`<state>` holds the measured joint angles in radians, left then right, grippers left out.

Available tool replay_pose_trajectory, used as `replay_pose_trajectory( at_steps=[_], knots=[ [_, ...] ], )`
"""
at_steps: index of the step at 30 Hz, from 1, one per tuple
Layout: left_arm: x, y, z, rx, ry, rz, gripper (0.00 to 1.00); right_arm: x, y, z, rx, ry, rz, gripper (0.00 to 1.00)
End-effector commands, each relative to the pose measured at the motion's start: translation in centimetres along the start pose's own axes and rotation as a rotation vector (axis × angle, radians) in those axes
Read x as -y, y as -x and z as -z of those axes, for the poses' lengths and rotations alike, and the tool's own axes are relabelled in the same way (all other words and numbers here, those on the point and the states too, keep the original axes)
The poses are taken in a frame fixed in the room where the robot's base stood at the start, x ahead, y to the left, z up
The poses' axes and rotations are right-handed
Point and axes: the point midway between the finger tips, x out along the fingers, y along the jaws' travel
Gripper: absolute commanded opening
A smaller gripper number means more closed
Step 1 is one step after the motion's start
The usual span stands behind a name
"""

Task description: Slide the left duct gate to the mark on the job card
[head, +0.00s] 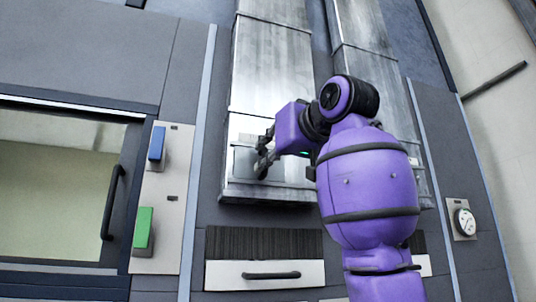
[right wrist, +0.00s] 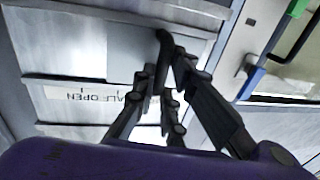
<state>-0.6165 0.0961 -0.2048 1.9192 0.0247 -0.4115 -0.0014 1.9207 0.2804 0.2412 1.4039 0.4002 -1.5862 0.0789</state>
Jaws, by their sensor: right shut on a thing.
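The left duct (head: 272,70) is a bright metal duct on the wall in the head view. My right gripper (head: 263,168) is at its lower front and is shut on a dark gate handle (right wrist: 164,42), which shows just beyond the fingertips in the right wrist view. The fingers (right wrist: 168,78) close together there. A pale scale strip (right wrist: 85,97) with upside-down lettering, including "OPEN", runs across the duct; the fingers hide part of it. My left gripper and the job card are not in view.
The right duct (head: 368,62) stands beside it, partly behind my right arm. Below are a dark bristle strip (head: 235,243) and a drawer front with a black handle (head: 271,275). At left are blue (head: 156,143) and green (head: 143,228) switches and a windowed door.

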Motion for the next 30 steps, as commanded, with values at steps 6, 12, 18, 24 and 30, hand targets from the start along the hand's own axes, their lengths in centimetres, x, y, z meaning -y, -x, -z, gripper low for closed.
replay_pose_trajectory(
  at_steps=[6, 12, 18, 24, 30],
  knots=[
    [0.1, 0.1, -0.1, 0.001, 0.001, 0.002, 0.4, -0.1, 0.1, 0.1, -0.001, 0.0, 0.0, 0.0],
    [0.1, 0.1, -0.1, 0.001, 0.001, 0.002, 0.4, -3.0, 0.6, 0.1, 0.0, -0.001, -0.005, 0.0],
    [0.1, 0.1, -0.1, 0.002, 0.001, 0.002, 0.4, -4.7, 1.1, 0.1, -0.003, 0.001, -0.001, 0.0],
    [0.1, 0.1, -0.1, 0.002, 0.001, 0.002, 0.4, -4.6, 1.1, 0.2, -0.004, 0.001, 0.0, 0.0],
    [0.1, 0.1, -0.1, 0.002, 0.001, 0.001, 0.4, -4.6, 1.0, 0.1, -0.003, 0.001, 0.0, 0.29]
  ],
)
